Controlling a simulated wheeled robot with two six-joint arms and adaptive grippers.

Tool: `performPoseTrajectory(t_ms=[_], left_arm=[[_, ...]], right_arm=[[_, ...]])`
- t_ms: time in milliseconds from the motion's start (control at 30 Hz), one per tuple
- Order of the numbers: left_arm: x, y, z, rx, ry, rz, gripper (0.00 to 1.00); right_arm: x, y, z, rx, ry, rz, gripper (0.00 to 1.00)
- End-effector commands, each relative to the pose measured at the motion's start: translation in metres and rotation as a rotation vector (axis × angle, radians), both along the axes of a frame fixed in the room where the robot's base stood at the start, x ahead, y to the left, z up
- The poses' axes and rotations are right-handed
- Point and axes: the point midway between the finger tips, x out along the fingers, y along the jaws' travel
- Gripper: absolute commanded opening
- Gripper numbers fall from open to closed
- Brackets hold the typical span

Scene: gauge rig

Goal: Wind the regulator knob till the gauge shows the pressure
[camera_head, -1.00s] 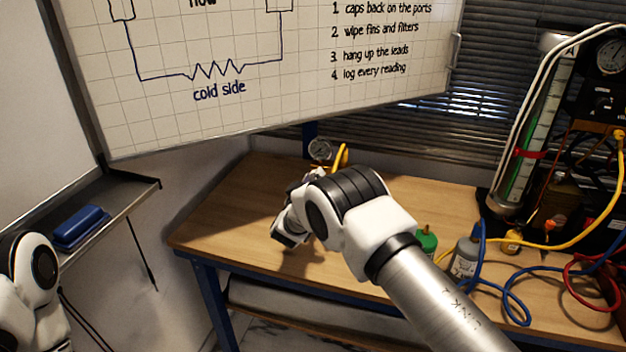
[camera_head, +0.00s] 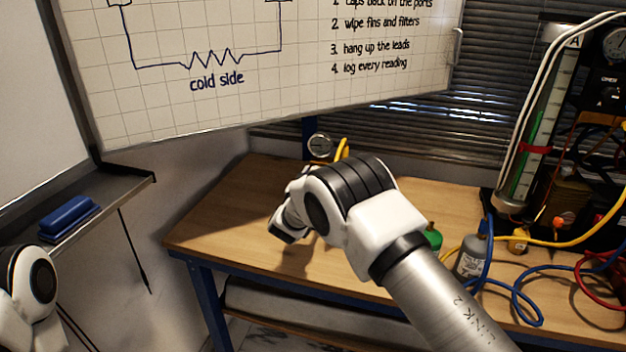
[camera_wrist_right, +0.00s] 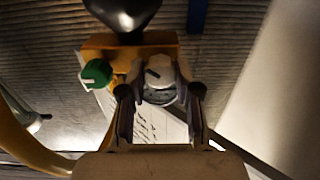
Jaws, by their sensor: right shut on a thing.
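The round pressure gauge (camera_head: 320,146) stands at the back edge of the bench; its reading is too small to tell. In the right wrist view a pale grey knob with a dark pointer mark (camera_wrist_right: 158,73) sits on a yellow-brass body (camera_wrist_right: 160,48). My right gripper (camera_wrist_right: 161,84) has a finger on each side of this knob and is shut on it. A green knob with a white mark (camera_wrist_right: 97,73) is to its left, apart from the fingers. In the head view my right arm hides the gripper and knobs. My left gripper is out of view.
A yellow hose (camera_wrist_right: 25,140) curves past on the left of the wrist view. The bench's left part is clear.

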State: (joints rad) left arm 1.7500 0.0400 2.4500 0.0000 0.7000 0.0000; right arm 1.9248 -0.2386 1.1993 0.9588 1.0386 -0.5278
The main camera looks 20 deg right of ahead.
Motion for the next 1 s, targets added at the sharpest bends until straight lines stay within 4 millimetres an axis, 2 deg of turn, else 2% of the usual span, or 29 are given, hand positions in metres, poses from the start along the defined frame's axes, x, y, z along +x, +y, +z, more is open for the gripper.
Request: performPoseTrajectory(t_ms=[567,600,633,667,1000], left_arm=[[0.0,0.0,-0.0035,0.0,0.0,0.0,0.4],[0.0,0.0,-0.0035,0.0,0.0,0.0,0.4],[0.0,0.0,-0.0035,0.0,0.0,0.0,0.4],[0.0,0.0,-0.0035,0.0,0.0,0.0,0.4],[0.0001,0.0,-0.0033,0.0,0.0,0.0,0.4]], right_arm=[[-0.0002,-0.0009,-0.0012,0.038,-0.02,-0.001,0.0],[-0.0001,-0.0008,-0.0012,0.038,-0.02,-0.001,0.43],[-0.0001,-0.0008,-0.0012,0.038,-0.02,-0.001,0.53],[-0.0001,-0.0008,-0.0011,0.037,-0.021,-0.001,0.57],[-0.0038,0.0028,-0.0005,0.035,-0.021,0.001,0.57]])
